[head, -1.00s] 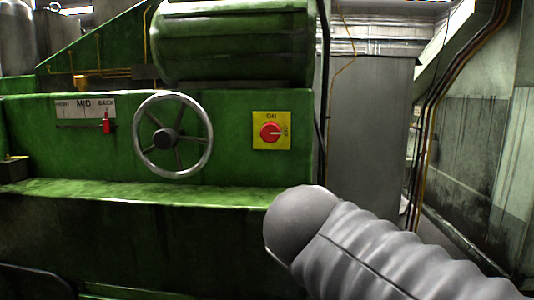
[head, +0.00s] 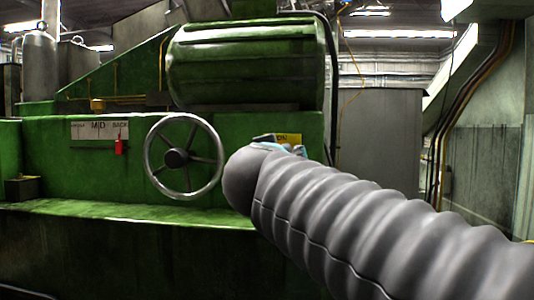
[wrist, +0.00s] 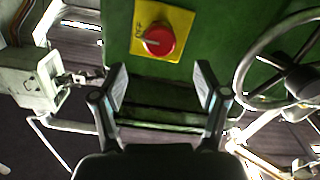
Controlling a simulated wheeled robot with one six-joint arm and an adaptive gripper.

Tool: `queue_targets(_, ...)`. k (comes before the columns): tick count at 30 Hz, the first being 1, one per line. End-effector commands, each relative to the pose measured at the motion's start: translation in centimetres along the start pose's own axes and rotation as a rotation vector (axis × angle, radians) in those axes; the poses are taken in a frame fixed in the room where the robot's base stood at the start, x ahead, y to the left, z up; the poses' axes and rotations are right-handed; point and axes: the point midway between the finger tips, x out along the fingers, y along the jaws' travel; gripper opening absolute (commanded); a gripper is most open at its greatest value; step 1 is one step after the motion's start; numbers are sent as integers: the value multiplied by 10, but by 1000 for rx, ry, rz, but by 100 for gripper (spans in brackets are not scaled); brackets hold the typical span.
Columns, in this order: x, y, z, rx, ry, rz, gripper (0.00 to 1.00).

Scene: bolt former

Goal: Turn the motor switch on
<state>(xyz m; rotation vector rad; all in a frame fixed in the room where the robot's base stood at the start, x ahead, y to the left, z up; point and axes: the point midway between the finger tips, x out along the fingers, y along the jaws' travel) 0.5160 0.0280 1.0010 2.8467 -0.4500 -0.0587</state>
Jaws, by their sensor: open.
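The motor switch is a red rotary knob (wrist: 158,41) on a yellow plate (wrist: 178,22), fixed to the green machine panel. In the wrist view the knob's pale mark points left, beside the OFF lettering. My gripper (wrist: 161,80) is open and empty, its two fingers spread below the knob in that view, apart from it. In the head view my arm hides the knob and most of the plate; only the plate's top edge with part of the ON label (head: 290,138) shows. Only a little of my gripper shows there, behind the arm.
A metal handwheel (head: 183,156) sits left of the switch; its rim also shows at the right in the wrist view (wrist: 243,72). A red lever (head: 118,146) on a MID/BACK plate is further left. A green drum (head: 248,62) is above. A ledge (head: 110,210) juts out below.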

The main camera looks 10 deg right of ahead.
Motion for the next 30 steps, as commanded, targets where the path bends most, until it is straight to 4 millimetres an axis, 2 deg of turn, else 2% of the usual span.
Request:
queue_targets(1, 11, 1, -1, -2, -3, 4, 73)
queue_targets(6, 42, 1, -1, -2, -2, 3, 73)
queue_targets(12, 68, 0, 0, -1, -2, 1, 73)
queue_targets(18, 79, 0, 0, -1, -1, 0, 73)
queue_targets(26, 80, 0, 0, 0, 0, -1, 73)
queue_targets(28, 80, 0, 0, 0, 0, -1, 61)
queue_targets(30, 80, 0, 0, 0, 0, -1, 43)
